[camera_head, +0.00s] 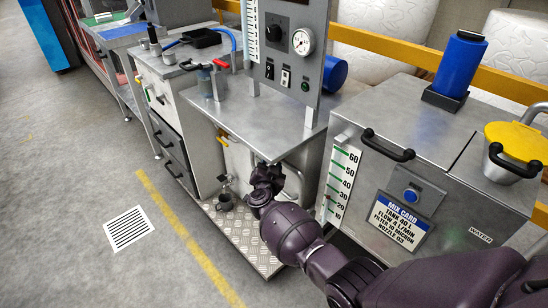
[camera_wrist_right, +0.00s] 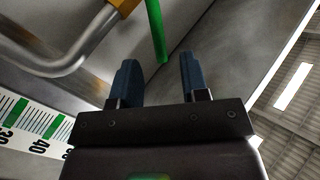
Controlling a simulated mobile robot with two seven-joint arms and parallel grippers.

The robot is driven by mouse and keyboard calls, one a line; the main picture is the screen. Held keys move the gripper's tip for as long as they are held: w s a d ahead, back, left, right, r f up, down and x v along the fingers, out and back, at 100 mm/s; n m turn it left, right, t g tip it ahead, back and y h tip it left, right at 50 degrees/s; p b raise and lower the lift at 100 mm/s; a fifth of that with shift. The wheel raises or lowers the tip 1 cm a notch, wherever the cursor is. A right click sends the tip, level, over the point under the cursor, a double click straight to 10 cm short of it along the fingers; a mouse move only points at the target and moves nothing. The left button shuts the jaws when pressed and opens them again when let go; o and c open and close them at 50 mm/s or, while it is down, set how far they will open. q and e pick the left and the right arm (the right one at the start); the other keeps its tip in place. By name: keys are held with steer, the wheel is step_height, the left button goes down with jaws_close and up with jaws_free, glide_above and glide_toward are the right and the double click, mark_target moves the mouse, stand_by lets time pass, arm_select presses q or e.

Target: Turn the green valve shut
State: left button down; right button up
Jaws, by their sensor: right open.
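The green valve handle (camera_wrist_right: 155,32) shows in the right wrist view as a green bar coming down from the top edge. Its lower end appears between my open right gripper's (camera_wrist_right: 159,68) two dark blue fingertips, with a gap on each side. I cannot tell how deep it lies between them. The rest of the valve is out of that frame. In the head view my right arm reaches under the front edge of the steel worktop, beside the tank; its fingers and the green handle are hidden there. My left gripper is not in view.
A bent metal pipe (camera_wrist_right: 75,62) with an orange fitting (camera_wrist_right: 124,5) lies left of the fingers. The steel worktop (camera_head: 262,122) overhangs my right wrist. The tank (camera_head: 428,170) with a level scale (camera_head: 340,186) stands close on its right. Open floor (camera_head: 75,190) lies at the left.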

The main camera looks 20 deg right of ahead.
steer(key=shift+p+v, duration=0.7)
steer(key=shift+v, duration=2.05)
steer(key=shift+f, duration=0.1)
steer(key=shift+c, duration=0.3)
